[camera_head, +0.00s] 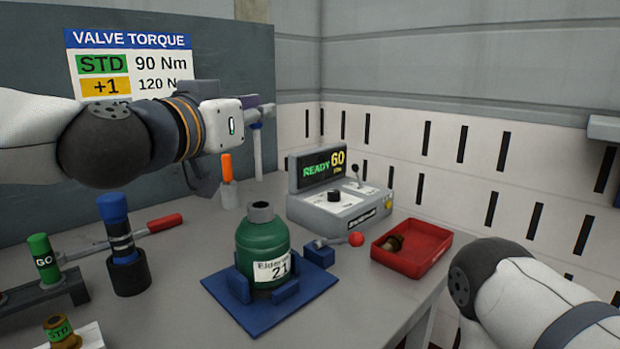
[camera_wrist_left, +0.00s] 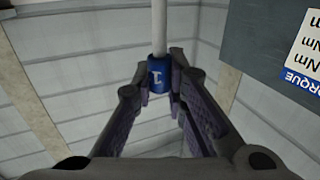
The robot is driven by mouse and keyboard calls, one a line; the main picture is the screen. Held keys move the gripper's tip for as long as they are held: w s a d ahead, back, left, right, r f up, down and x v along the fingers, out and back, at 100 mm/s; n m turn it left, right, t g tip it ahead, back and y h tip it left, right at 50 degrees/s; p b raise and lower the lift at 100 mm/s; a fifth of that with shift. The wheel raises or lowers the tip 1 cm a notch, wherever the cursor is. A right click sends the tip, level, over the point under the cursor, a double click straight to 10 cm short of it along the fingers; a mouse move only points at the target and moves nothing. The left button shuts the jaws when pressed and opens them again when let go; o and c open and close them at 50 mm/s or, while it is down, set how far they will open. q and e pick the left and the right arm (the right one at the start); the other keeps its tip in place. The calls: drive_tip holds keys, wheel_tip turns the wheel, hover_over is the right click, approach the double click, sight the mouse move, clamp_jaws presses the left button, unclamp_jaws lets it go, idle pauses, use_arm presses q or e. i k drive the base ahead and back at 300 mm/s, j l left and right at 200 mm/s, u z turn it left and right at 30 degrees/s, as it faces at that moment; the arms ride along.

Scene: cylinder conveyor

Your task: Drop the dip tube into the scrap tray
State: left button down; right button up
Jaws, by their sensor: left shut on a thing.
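My left gripper (camera_head: 258,112) is shut on the dip tube (camera_head: 258,153), a thin pale tube with a blue collar. The tube hangs upright in the air above the back of the bench. In the left wrist view, the fingertips (camera_wrist_left: 159,76) close around the blue collar, and the pale tube (camera_wrist_left: 159,28) runs out past them. The left gripper is well to the left of the tray. My right arm shows at lower right; its gripper is out of view.
A green cylinder (camera_head: 256,240) labelled 21 stands in a blue holder (camera_head: 262,321). Behind it is a grey console (camera_head: 340,212) reading READY 60. A small blue block with a red-knobbed lever (camera_head: 356,239) sits left of the tray. Tools and gauges (camera_head: 126,272) stand at left.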

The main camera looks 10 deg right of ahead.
sight(406, 252)
drive_tip(key=l+z, duration=0.25)
drive_tip(key=l, duration=0.5)
drive_tip(key=l+z, duration=0.3)
drive_tip(key=l, duration=0.4)
drive_tip(key=i, duration=0.05)
